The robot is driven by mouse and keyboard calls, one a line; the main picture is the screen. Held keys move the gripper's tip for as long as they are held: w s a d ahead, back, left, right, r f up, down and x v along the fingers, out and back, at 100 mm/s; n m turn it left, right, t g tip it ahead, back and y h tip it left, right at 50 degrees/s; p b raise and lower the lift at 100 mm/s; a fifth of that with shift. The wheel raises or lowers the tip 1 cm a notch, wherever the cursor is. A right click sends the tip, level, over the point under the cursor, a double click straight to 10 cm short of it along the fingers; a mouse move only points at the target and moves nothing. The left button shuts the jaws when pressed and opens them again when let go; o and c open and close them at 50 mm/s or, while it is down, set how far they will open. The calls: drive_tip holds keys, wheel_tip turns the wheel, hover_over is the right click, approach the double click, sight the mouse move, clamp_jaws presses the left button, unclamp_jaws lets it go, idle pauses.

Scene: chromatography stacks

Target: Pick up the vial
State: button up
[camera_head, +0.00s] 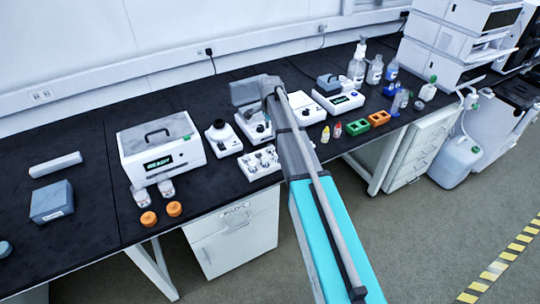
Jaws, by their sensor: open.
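My arm reaches in from the bottom right, and its far end is over the back of the bench; my gripper's fingers do not show. Several small containers could be the vial, and I cannot tell which is meant. A white tray (243,167) with several small pieces sits left of my arm.
The black bench (85,235) holds a white READY instrument (160,148), clear jars (142,198), orange pieces (148,218) and a blue-grey box (52,202). Bottles (356,66) stand at the back right. Stacked instruments (450,40) fill the right end. Bench space between the blue-grey box and instrument is clear.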

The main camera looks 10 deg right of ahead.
sight(270, 145)
drive_tip(key=shift+f+b, duration=2.05)
drive_tip(key=shift+f, duration=0.35)
drive_tip(key=shift+s+f+b, duration=0.2)
drive_tip(key=shift+f+b, duration=2.4)
drive_tip(key=c, duration=0.7)
